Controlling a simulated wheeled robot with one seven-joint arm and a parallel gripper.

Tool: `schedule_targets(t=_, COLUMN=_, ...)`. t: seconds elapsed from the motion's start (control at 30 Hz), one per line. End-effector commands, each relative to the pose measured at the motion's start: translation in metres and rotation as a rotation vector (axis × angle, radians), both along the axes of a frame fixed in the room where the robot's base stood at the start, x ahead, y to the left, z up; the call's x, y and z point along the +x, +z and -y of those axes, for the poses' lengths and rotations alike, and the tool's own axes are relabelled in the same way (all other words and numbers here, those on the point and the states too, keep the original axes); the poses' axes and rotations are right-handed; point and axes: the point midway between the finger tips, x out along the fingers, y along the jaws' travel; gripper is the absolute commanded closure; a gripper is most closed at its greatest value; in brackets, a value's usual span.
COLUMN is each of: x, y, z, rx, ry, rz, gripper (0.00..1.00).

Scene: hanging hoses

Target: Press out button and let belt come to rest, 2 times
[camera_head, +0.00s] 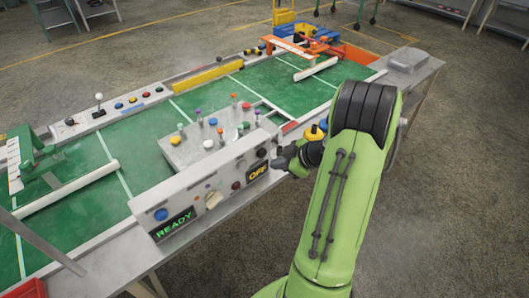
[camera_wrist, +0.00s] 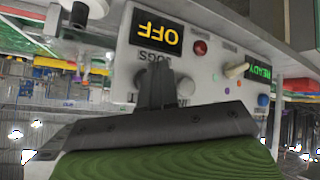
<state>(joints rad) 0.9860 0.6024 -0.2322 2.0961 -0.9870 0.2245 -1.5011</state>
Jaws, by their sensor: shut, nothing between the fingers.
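The control panel (camera_head: 205,200) is a light box in front of the green belt (camera_head: 300,88). Its displays read READY (camera_head: 176,225) and OFF (camera_head: 258,171). A blue button (camera_head: 161,214), a pale switch (camera_head: 213,199) and a red button (camera_head: 236,185) sit on its face. The wrist view shows the face upside down, with the OFF display (camera_wrist: 157,28), red button (camera_wrist: 200,47) and a grey round button (camera_wrist: 186,87). I cannot read which one is the out button. My gripper (camera_wrist: 157,72) is shut and empty, close in front of the panel beside the grey button; contact is unclear. My gripper (camera_head: 280,160) is at the panel's right end.
Several coloured knobs on stalks stand on the box (camera_head: 208,133) behind the panel. A second button strip (camera_head: 120,105) lines the far side. White bars (camera_head: 70,188) cross the belt. An orange fixture (camera_head: 305,48) stands at the far end. Open floor lies right of the table.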

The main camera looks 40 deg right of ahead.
Motion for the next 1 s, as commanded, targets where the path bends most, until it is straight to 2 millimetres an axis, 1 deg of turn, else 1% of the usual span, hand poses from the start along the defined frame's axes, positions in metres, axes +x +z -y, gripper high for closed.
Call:
schedule_targets(t=0.1, x=0.0103, y=-0.0015, z=-0.0007, rx=0.000, ry=0.001, rz=0.002, gripper=1.00)
schedule_targets(t=0.2, x=0.0136, y=-0.0013, z=-0.0010, rx=0.001, ry=0.000, rz=0.002, gripper=1.00)
schedule_targets(t=1.0, x=0.0136, y=-0.0012, z=-0.0008, rx=0.001, ry=0.000, rz=0.001, gripper=1.00)
